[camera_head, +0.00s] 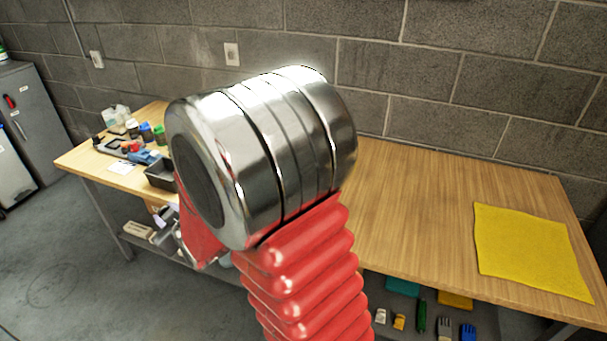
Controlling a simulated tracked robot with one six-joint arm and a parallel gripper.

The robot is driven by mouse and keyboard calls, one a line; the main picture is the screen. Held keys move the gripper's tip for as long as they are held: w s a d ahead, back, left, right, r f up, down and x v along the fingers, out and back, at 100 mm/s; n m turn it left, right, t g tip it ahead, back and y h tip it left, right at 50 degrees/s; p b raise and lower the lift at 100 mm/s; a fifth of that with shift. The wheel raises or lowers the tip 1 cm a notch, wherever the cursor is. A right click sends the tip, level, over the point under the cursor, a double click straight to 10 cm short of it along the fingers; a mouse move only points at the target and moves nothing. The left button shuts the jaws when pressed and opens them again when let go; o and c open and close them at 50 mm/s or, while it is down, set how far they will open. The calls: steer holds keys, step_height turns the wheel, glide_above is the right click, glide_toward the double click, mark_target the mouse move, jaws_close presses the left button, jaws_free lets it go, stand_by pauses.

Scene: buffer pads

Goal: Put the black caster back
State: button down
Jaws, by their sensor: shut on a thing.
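The large silver joint and red ribbed sleeve of my own arm fill the middle of the view. They hide much of the bench behind them. I cannot make out my gripper's fingertips or what is between them. No black caster can be made out; it may be hidden behind my arm. A dark grey open bin (160,174) stands on the wooden bench (410,215), partly covered by my arm.
A yellow cloth (530,250) lies on the bench's right end. Small jars (146,132), a blue item (145,157) and other small things crowd the left end. A lower shelf holds brushes (444,328). A grey cabinet (30,120) stands far left. The bench's middle right is clear.

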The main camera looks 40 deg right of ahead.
steer(key=shift+a, duration=0.4)
steer(key=shift+a, duration=0.2)
steer(key=shift+a+n, duration=0.3)
steer(key=shift+a, duration=0.45)
steer(key=shift+w+d, duration=0.1)
